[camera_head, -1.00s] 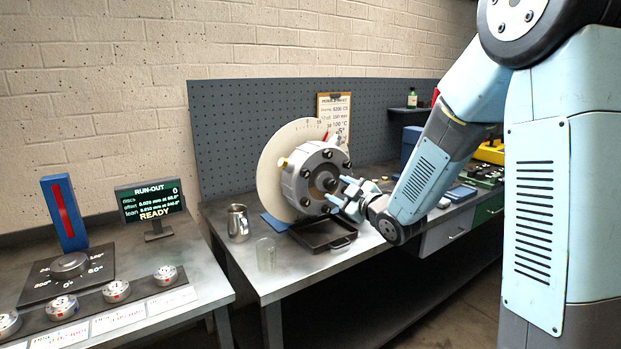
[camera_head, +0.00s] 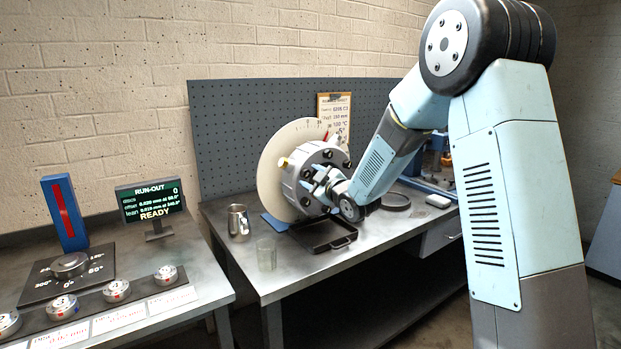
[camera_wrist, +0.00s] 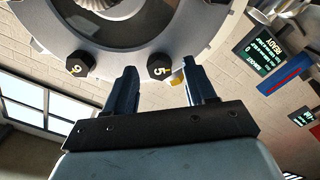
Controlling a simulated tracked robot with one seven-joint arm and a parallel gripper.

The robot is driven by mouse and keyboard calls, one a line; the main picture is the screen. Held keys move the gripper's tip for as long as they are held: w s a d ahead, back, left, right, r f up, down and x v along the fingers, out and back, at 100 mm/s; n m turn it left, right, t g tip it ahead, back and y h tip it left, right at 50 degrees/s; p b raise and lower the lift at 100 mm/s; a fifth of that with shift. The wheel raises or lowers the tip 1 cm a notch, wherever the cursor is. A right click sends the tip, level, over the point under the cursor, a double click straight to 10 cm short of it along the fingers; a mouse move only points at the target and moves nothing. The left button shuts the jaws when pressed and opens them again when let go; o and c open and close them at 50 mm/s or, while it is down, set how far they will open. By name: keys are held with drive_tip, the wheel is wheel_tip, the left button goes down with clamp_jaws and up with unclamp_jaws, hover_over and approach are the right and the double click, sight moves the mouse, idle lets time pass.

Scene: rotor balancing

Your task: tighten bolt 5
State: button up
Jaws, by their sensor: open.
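Bolt 5 (camera_wrist: 159,66) is a black hex head marked with a yellow 5 on the grey flange (camera_wrist: 115,60) in the wrist view. Bolt 6 (camera_wrist: 77,63) sits to its left. My gripper (camera_wrist: 160,80) is open and empty, with its blue fingers either side of bolt 5 in the picture; I cannot tell whether they touch it. A small yellow piece (camera_wrist: 178,79) shows beside the right finger. In the head view my gripper (camera_head: 322,187) is at the front of the bolted rotor housing (camera_head: 296,180) and hides part of its face.
A black tray (camera_head: 345,243) lies below the housing. A metal mug (camera_head: 238,222) and a clear glass (camera_head: 266,254) stand to its left. The run-out display (camera_head: 150,200) reads READY. A dark ring (camera_head: 396,203) lies on the bench to the right.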

drive_tip(key=shift+w+a, duration=0.3)
drive_tip(key=shift+w, duration=0.15)
drive_tip(key=shift+c, duration=0.4)
clamp_jaws()
